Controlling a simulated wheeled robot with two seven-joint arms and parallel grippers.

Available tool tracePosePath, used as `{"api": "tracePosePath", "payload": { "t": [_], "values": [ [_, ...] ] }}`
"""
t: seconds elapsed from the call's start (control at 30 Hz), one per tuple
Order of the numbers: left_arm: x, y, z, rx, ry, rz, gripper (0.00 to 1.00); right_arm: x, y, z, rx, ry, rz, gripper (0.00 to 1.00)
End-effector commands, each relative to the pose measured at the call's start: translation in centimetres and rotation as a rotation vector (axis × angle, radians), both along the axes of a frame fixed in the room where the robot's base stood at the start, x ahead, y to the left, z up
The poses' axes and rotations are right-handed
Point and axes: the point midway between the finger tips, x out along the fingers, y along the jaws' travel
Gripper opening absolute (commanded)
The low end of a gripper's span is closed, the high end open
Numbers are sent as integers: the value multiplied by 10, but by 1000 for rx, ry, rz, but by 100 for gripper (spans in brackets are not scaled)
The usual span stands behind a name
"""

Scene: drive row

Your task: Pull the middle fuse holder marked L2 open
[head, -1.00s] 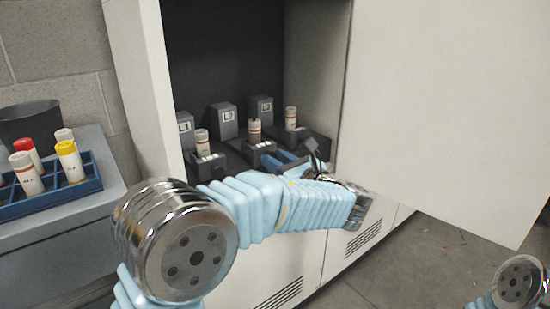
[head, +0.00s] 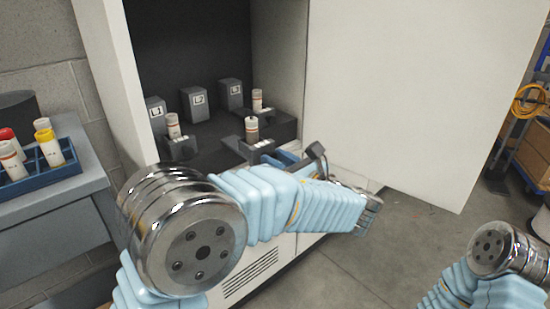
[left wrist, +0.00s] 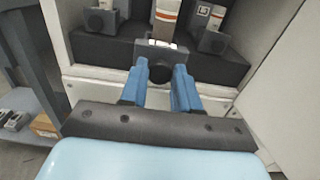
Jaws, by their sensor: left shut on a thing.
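The middle fuse holder (head: 244,147) is drawn forward out of line with its neighbours and carries an upright white fuse (head: 251,130). The grey post behind it (head: 193,103) has a small label, probably L2 but too small to read surely. My left gripper (head: 284,158) is shut on the holder's front grip. In the left wrist view the two blue fingertips (left wrist: 160,76) sit on either side of the dark grip, below the holder's pale front edge (left wrist: 160,45). My arm hides part of the holder in the head view. My right arm shows at lower right, its gripper out of view.
The left holder (head: 180,149) and right holder (head: 275,120) sit further back, each with a fuse. The open cabinet door (head: 410,100) stands to the right. A blue rack (head: 45,176) with several fuses is on a grey surface at left.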

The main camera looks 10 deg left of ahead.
Motion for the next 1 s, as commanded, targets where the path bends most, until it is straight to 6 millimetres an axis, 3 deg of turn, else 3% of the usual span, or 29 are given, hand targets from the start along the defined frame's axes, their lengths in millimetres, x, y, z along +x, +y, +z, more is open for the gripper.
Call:
{"api": "tracePosePath", "payload": {
  "t": [0.07,0.1,0.23,0.63,1.0],
  "values": [
    [0,0,0,0,0,-1,0,0,0,0,0,0,0,43],
    [0,0,0,0,0,-1,37,0,0,0,0,0,0,43],
    [0,0,0,0,0,0,56,0,0,0,0,0,0,43],
    [-5,-8,0,0,-1,-2,56,0,0,-1,0,0,0,43],
    [-58,-76,-1,1,-1,-3,56,0,0,-6,-1,0,-1,43]
  ]
}}
